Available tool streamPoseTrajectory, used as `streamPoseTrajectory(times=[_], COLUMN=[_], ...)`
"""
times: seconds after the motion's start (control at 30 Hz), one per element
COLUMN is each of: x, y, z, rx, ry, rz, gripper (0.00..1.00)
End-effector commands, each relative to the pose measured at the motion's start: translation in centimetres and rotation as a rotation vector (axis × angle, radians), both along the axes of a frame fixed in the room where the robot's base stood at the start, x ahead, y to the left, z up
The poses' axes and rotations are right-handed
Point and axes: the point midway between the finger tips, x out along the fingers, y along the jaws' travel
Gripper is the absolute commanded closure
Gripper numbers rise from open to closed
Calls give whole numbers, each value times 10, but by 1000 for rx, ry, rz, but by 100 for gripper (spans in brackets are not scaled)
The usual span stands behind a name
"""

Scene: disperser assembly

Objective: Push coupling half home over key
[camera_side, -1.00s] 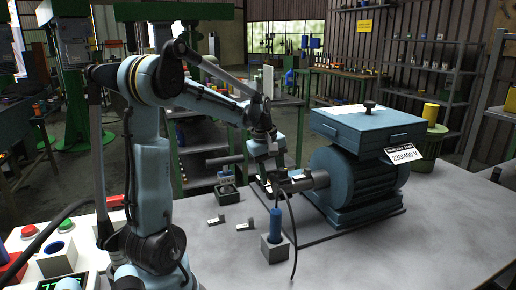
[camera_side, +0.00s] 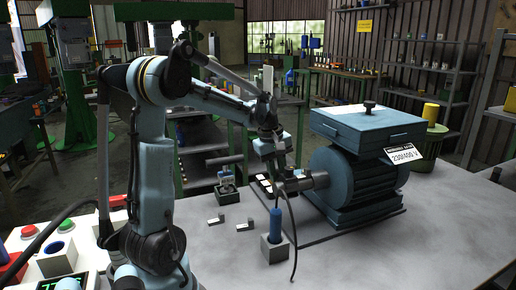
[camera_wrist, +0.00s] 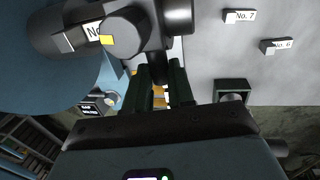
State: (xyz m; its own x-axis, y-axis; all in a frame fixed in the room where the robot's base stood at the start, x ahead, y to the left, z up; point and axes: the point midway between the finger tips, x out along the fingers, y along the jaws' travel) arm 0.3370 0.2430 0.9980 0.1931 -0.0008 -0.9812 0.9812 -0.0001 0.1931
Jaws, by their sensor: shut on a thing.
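The motor (camera_side: 345,187) is a ribbed blue body with a box on top. Its dark shaft end (camera_side: 320,179) points left. My gripper (camera_side: 279,181) is close in front of that shaft end. In the wrist view, my green gripper fingers (camera_wrist: 160,88) are closed around a dark stem below a dark round part, which looks like the coupling half (camera_wrist: 127,28). Another dark cylinder (camera_wrist: 179,18) is right beside it. A pale "No." label and a yellow mark show there. The key cannot be made out, and I cannot tell how far the coupling half is seated.
Two small numbered blocks, No. 7 (camera_wrist: 240,16) and No. 6 (camera_wrist: 275,46), lie on the table. A dark square holder (camera_side: 227,194) stands behind them. A blue-handled tool (camera_side: 275,224) stands upright in a grey block (camera_side: 274,249) in front.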

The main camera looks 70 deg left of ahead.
Motion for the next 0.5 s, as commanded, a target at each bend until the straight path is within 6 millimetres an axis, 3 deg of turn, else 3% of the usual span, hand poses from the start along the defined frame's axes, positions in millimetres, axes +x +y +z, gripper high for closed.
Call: streamPoseTrajectory(times=[0.2,0.5], x=[23,24], y=[0,0], z=[1,1], rx=[2,3], ry=[-4,-4], rz=[-1,2], gripper=[100,100])
